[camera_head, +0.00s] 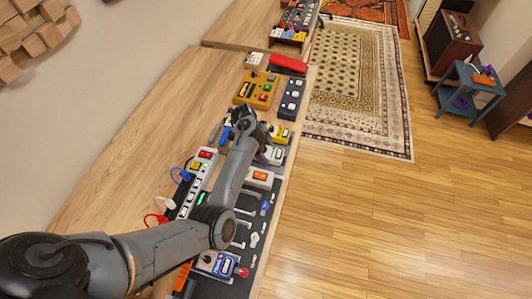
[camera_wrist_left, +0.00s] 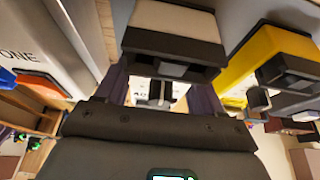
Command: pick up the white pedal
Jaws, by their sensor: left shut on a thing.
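The white pedal (camera_head: 276,155) sits on the right side of the pedalboard, between a yellow pedal and a white pedal with an orange patch. In the left wrist view its pale top and dark end (camera_wrist_left: 175,22) fill the upper middle. My left gripper (camera_head: 264,156) reaches over the board to its left side and is shut on it. The purple finger pads show on either side of it in the left wrist view (camera_wrist_left: 160,92). Whether the pedal touches the board is hidden. My right gripper is not in view.
The yellow pedal (camera_head: 281,134) and the white pedal with the orange patch (camera_head: 259,178) stand close on either side. A power strip (camera_head: 197,180) lies to the left. An amber pedal (camera_head: 255,90) and a black multi-switch pedal (camera_head: 292,98) stand beyond. Bare wood desk (camera_head: 150,130) lies left.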

